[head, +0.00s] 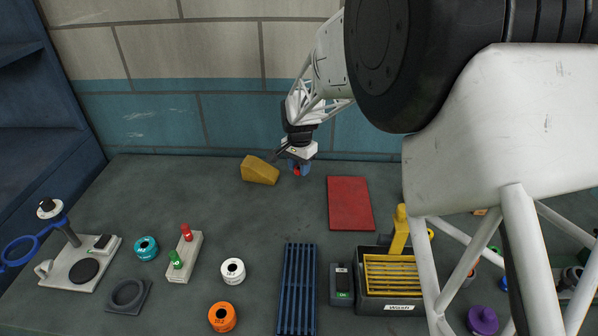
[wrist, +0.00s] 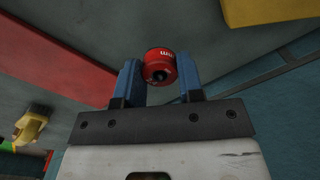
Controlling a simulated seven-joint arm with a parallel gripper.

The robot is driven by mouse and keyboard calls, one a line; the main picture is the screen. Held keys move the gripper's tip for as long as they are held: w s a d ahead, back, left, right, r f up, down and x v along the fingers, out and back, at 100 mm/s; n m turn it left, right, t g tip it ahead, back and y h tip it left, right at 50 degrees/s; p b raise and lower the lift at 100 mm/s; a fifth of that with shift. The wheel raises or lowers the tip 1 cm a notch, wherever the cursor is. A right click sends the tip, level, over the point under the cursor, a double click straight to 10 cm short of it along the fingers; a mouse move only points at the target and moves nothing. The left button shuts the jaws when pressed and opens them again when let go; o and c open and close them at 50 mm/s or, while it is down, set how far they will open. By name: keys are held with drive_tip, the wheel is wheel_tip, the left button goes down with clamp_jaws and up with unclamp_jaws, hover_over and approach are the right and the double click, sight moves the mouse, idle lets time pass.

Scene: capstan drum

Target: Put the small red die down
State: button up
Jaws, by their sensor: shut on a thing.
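My gripper (head: 298,166) is above the back of the dark table, left of the red plate. It is shut on the small red die (wrist: 160,66), a round red piece with white lettering and a dark hole. The die sits between the two blue fingers in the wrist view. In the head view only a little of the red die (head: 297,172) shows between the fingers. I cannot tell exactly how high it is above the table.
A yellow wedge (head: 260,170) stands close left of my gripper. A flat red plate (head: 349,203) lies to its right. Nearer are a blue slatted rack (head: 297,288), a white ring (head: 233,271), an orange ring (head: 222,317) and a dark bin (head: 391,305). Table between wedge and rack is bare.

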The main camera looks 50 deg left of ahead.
sight(298, 179)
drive_tip(key=shift+w+a+f, duration=0.1)
drive_tip(key=shift+w+a, duration=0.4)
drive_tip(key=shift+a, duration=0.25)
drive_tip(key=shift+f, duration=0.15)
drive_tip(key=shift+f, duration=1.6)
drive_tip(key=shift+f, duration=0.15)
drive_tip(key=o, duration=1)
drive_tip(key=shift+o, duration=0.2)
wheel_tip(298, 179, up, 12)
